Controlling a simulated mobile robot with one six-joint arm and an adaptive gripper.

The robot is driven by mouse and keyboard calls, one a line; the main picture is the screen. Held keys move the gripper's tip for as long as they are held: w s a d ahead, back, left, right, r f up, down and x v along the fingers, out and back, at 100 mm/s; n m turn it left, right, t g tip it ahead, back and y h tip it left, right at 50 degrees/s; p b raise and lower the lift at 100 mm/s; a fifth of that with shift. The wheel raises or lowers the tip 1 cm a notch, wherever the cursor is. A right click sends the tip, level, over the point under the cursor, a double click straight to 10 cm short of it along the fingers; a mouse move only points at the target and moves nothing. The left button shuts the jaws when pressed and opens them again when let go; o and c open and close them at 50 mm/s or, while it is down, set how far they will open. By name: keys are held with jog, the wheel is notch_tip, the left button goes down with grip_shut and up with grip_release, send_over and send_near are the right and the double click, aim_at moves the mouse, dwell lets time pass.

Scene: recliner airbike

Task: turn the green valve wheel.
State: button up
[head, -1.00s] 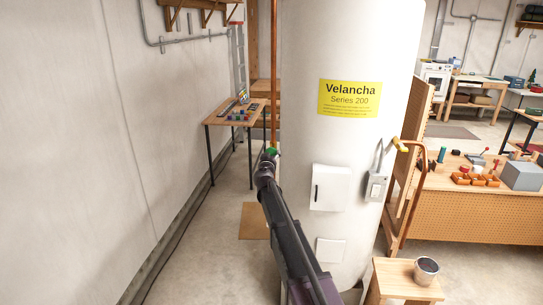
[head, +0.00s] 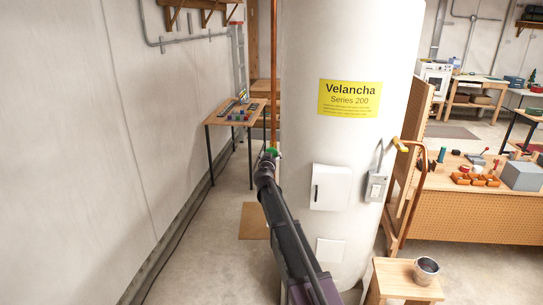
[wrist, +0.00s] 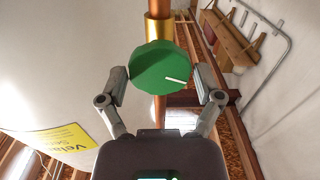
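The green valve wheel (wrist: 160,68) is a faceted knob with a white mark, seen close up in the wrist view. It sits in front of a copper pipe (wrist: 159,31) with a brass-coloured collar. My gripper (wrist: 161,78) has one finger on each side of the wheel, and I see no gap between either finger and its rim. The white mark slants on the right half of the wheel's face. In the head view the wheel is a small green spot (head: 272,151) at the end of my arm, low on the upright pipe; my fingers are too small to make out there.
A large white tank (head: 325,140) with a yellow label stands just right of the pipe. A grey wall (head: 80,150) runs along the left. A wooden table (head: 226,112) is behind. A stool with a bucket (head: 426,268) stands at the lower right.

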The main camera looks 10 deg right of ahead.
jog(key=shift+s, duration=0.2)
dwell(0.3)
jog(key=shift+v, duration=2.35)
jog(key=s+n, duration=0.1)
jog(key=n, duration=0.7)
jog(key=s+n, duration=0.1)
jog(key=n, duration=0.7)
jog(key=a+n, duration=0.1)
jog(key=n, duration=0.7)
jog(key=shift+s, duration=0.4)
jog(key=shift+n, duration=0.3)
jog(key=shift+w, duration=0.15)
jog(key=shift+x, duration=3.9)
